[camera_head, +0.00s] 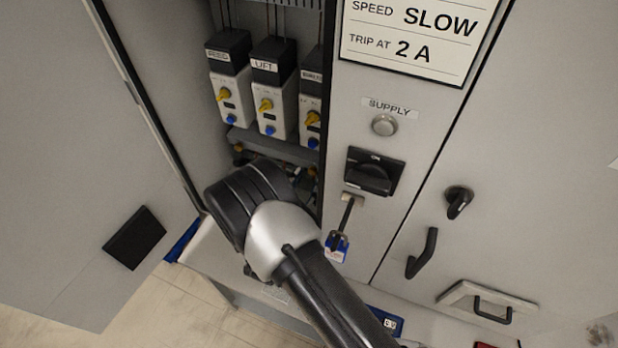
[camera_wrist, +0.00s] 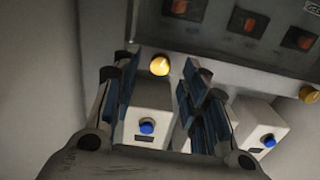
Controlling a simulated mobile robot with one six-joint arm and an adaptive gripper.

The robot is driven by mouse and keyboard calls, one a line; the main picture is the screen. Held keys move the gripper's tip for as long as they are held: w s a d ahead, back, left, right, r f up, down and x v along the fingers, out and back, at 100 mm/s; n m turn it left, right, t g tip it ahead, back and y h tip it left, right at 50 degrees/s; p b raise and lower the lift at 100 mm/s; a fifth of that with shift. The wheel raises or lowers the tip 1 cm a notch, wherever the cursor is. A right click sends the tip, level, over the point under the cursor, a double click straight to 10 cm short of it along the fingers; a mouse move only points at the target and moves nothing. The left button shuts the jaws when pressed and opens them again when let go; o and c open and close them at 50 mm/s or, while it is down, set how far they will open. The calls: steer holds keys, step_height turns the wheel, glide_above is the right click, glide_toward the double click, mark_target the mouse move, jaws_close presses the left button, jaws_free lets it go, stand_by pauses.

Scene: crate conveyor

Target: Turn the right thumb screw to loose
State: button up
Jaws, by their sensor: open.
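In the wrist view a round brass thumb screw (camera_wrist: 160,65) sits on a grey strip, between and just beyond my fingertips. A second brass thumb screw (camera_wrist: 309,94) is at the right edge, outside my fingers. In the head view one small brass screw (camera_head: 238,147) shows at the left of the strip below the drive modules, and another (camera_head: 311,171) at the right, partly hidden. My gripper (camera_wrist: 158,77) is open, with its fingers apart on either side and nothing held. I cannot tell whether a finger touches the screw. The arm hides my gripper in the head view.
Drive modules stand in the cabinet, among them LIFT (camera_head: 270,100), with yellow knobs and blue buttons. A module (camera_wrist: 147,105) lies close between my fingers. Beside the bay are a black switch (camera_head: 374,172) and a hanging blue-and-white padlock (camera_head: 337,247). The open door (camera_head: 85,200) is at left.

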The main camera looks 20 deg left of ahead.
steer(key=shift+w, duration=1.1)
steer(key=shift+c, duration=0.5)
jaws_close()
